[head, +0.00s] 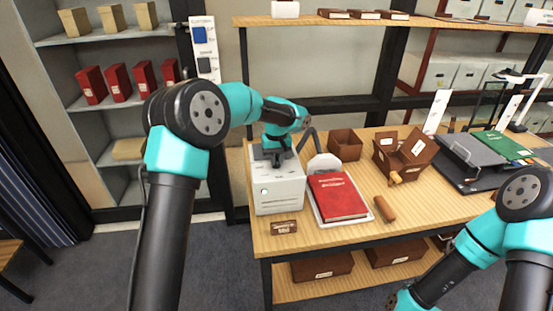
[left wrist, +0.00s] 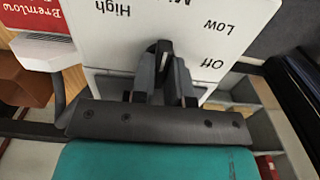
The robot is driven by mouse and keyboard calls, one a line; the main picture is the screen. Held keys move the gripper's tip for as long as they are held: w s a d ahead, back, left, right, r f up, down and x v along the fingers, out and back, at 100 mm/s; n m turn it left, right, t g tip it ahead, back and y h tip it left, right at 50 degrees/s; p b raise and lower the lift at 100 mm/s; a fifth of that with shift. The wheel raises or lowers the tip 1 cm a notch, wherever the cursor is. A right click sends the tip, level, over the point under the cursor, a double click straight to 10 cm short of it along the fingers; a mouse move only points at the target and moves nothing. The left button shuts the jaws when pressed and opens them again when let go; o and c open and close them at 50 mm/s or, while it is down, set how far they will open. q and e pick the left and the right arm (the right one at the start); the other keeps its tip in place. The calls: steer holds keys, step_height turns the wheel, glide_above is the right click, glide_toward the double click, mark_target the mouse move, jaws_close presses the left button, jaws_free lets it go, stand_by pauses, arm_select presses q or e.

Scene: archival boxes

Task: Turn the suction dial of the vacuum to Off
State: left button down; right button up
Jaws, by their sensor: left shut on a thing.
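The vacuum is a white box (head: 279,192) with a green light, at the left end of the wooden table in the head view. In the left wrist view its white top (left wrist: 205,20) carries the words High, Low and Off, and a partly hidden word between High and Low. My left gripper (head: 277,152) points down onto this top. In the left wrist view my left gripper (left wrist: 164,82) is shut on the black suction dial (left wrist: 164,48). The dial's mark seems to face the partly hidden word, away from Off. My right gripper is out of view.
A red book (head: 338,196) lies on a white support right of the vacuum. A small sign (head: 284,227) stands before the vacuum. A brown roll (head: 385,209), an empty brown box (head: 345,145) and an open box (head: 405,153) are farther right. A dark hose rises beside the vacuum.

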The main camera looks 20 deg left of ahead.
arm_select(q)
steer(key=shift+m, duration=0.4)
steer(key=m, duration=0.8)
steer(key=shift+m, duration=0.3)
steer(key=m, duration=0.4)
steer(key=shift+m, duration=0.3)
steer(key=m, duration=0.4)
steer(key=c, duration=1.1)
jaws_free()
steer(key=shift+r, duration=0.1)
